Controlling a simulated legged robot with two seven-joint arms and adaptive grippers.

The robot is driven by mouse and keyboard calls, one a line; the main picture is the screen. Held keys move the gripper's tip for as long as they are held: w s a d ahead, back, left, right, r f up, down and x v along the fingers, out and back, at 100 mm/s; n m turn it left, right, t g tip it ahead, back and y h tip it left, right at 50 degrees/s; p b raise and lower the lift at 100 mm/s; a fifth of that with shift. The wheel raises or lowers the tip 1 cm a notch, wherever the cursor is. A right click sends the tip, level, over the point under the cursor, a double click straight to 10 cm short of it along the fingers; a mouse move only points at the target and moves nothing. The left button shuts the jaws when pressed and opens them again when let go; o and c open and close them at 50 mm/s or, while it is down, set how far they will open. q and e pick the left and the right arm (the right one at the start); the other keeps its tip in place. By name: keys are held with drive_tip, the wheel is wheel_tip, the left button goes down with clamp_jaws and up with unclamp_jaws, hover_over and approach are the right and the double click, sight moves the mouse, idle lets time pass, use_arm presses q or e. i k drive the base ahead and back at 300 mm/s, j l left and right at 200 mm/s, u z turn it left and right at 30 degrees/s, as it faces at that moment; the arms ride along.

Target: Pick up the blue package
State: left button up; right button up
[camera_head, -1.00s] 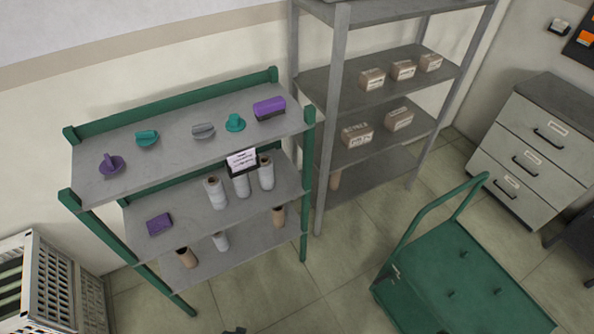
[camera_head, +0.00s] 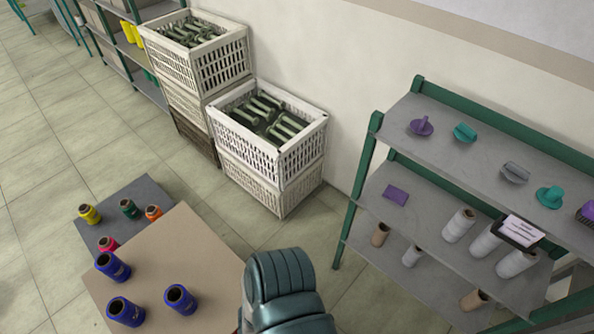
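I cannot make out a package that is clearly blue. A small flat purple package (camera_head: 396,195) lies on the middle level of the green-framed shelf at the right. Several dark blue spools (camera_head: 180,299) stand on a tan board or box top at the lower left. Another purple item (camera_head: 587,212) is cut off by the right edge on the top level.
The shelf (camera_head: 460,146) also holds white and brown cones and teal, grey and purple pieces. Stacked white crates (camera_head: 276,160) of dark green bobbins stand by the wall. Small coloured spools stand on a grey surface (camera_head: 150,195). The tiled floor (camera_head: 60,150) is open at left.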

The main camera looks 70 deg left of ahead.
sight(110, 265)
drive_tip(key=u, duration=4.4)
